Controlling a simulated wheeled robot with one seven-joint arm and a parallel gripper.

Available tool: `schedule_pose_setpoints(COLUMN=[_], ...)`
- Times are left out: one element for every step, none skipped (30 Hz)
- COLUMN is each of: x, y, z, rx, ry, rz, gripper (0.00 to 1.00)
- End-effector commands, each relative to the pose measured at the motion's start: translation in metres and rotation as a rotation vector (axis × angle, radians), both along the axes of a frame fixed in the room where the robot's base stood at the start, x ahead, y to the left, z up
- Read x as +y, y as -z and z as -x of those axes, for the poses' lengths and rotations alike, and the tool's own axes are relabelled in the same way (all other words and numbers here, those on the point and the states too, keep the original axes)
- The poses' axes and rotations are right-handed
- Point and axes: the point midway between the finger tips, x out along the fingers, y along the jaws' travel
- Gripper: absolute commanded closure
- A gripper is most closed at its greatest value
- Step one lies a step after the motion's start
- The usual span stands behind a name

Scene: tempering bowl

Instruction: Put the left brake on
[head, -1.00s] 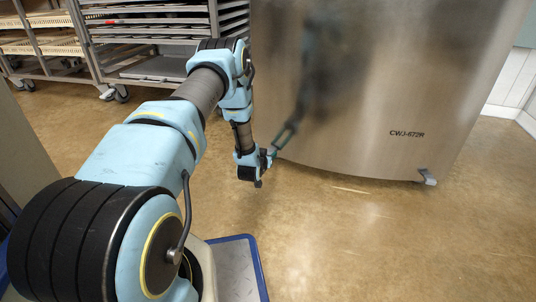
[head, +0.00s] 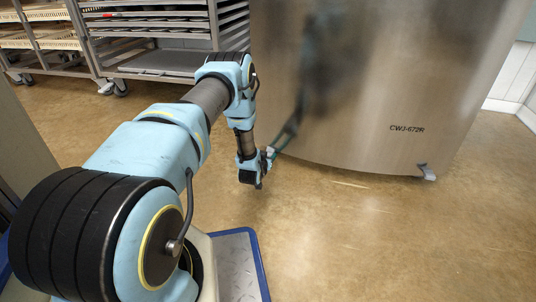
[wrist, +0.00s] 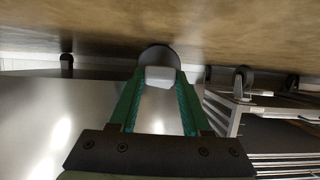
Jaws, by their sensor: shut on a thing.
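The steel machine (head: 370,90), marked CWJ-672R, stands on the floor ahead. My gripper (head: 269,153) is low at its bottom left corner. In the wrist view, the picture is upside down and the green fingers are shut on a pale grey pedal, the left brake (wrist: 160,74), one finger on each side. A dark round caster wheel (wrist: 158,53) shows just beyond the pedal. In the head view the left brake is hidden by my gripper. The right brake (head: 428,172) shows as a small grey pedal at the machine's bottom right corner.
A steel rack (head: 160,62) with trays stands behind on the left; its casters (wrist: 243,78) also show in the wrist view. The brown floor (head: 370,240) in front of the machine is clear. A white wall (head: 515,75) is at the right.

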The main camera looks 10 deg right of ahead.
Motion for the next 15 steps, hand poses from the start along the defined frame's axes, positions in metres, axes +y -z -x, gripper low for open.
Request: schedule_pose_setpoints(x=[0.0039,0.0039,0.0041,0.0041,0.0041,0.0041,0.0041,0.0041,0.0041,0.0042,0.0042,0.0042,0.0042,0.0042,0.0042], y=[0.0114,0.0117,0.0120,0.0122,0.0122,0.0123,0.0123,0.0123,0.0123,0.0123,0.0123,0.0124,0.0124,0.0124,0.0122], z=[0.0068,0.0068,0.0068,0.0069,0.0068,0.0069,0.0069,0.0069,0.0069,0.0068,0.0068,0.0068,0.0068,0.0068,0.0068], rx=[0.023,0.024,0.024,0.024,0.024,0.024,0.024,0.024,0.024,0.024,0.024,0.024,0.024,0.024,0.023], ry=[0.000,0.000,0.000,0.000,-0.001,-0.001,-0.001,-0.001,-0.001,-0.001,-0.001,-0.001,-0.001,-0.001,-0.001], rz=[-0.012,-0.012,-0.012,-0.012,-0.012,-0.012,-0.012,-0.012,-0.012,-0.012,-0.012,-0.012,-0.012,-0.012,-0.012], gripper=[1.00,1.00,1.00,1.00,1.00,1.00,1.00,1.00,1.00,1.00,1.00,1.00,1.00,0.52,0.47])
